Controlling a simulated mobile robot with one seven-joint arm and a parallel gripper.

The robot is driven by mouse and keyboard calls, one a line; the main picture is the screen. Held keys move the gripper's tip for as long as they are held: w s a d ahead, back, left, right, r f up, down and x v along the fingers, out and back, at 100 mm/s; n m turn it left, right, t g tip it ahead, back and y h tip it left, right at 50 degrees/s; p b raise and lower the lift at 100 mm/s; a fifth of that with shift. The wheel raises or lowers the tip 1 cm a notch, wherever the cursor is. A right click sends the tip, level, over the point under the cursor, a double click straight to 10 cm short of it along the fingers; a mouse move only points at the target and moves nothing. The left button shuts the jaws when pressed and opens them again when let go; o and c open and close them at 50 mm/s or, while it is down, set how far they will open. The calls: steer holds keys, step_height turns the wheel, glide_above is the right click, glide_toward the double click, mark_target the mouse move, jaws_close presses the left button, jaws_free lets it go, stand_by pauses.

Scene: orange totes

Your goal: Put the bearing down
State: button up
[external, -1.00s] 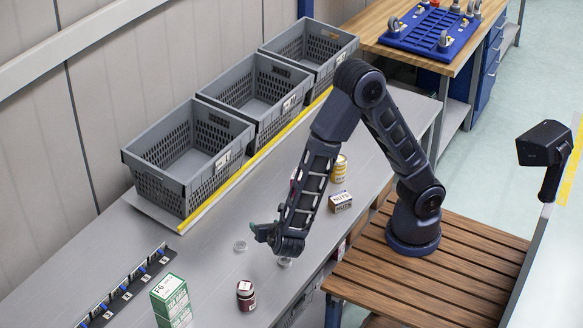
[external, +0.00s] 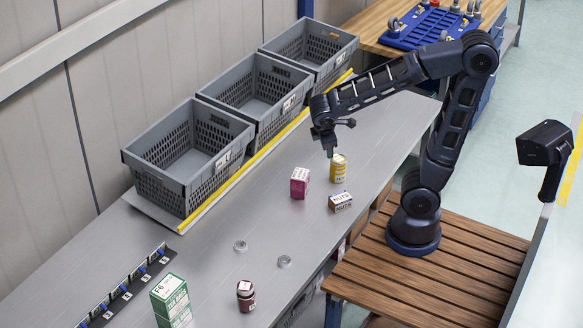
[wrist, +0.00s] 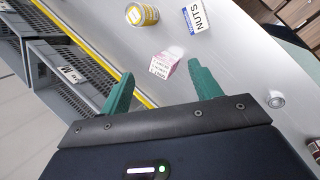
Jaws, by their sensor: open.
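Two small silver rings that look like bearings lie flat on the grey table: one bearing (external: 240,246) at left, the other bearing (external: 285,261) a little to its right and nearer the front. One bearing (wrist: 275,99) shows at the right of the wrist view; I cannot tell which. My gripper (external: 329,148) is raised above the table near the yellow can, well away from both bearings. In the wrist view its green fingers (wrist: 164,78) are spread apart with nothing held between them.
A dark red jar (external: 246,296) and a green box (external: 170,299) stand in front. Grey totes (external: 172,190) line the back behind a yellow strip.

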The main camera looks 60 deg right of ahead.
steer(key=s+d+r+m+t+y, duration=0.2)
steer(key=s+d+r+m+y, duration=0.2)
steer(key=s+m, duration=0.5)
steer(key=shift+d+r+t+y, duration=0.4)
steer(key=shift+d+r, duration=0.6)
steer(key=shift+r, duration=0.3)
steer(key=shift+o, duration=0.5)
stand_by(0.5)
